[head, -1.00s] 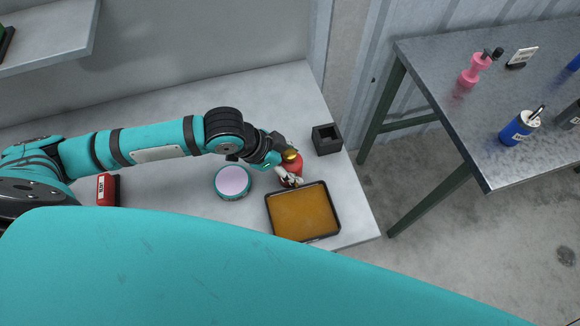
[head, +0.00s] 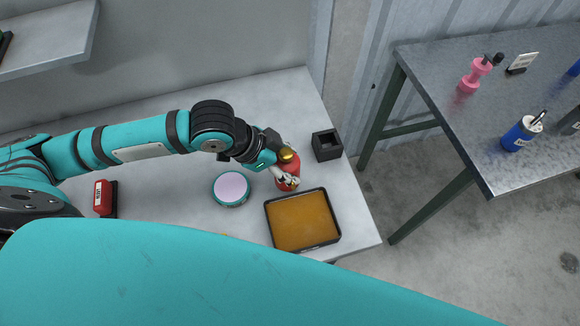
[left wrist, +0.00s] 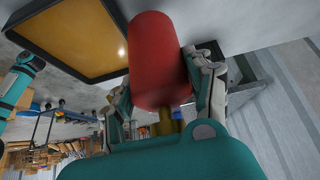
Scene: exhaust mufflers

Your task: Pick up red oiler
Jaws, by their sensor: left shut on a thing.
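The red oiler (head: 287,173), a red can with a brass-coloured top, is in my left gripper (head: 284,176) above the light table in the head view. In the left wrist view the oiler's red body (left wrist: 157,55) fills the middle, with its brass part below. The fingers of the left gripper (left wrist: 163,85) are on both sides of it, shut on it. My right gripper is not in view.
A black-rimmed tray with an orange-brown surface (head: 268,222) lies just in front of the oiler. A round teal tin (head: 231,188) is to the left, a black square holder (head: 327,145) to the right. A red box (head: 103,198) stands further left. A metal table (head: 480,130) bears several bottles.

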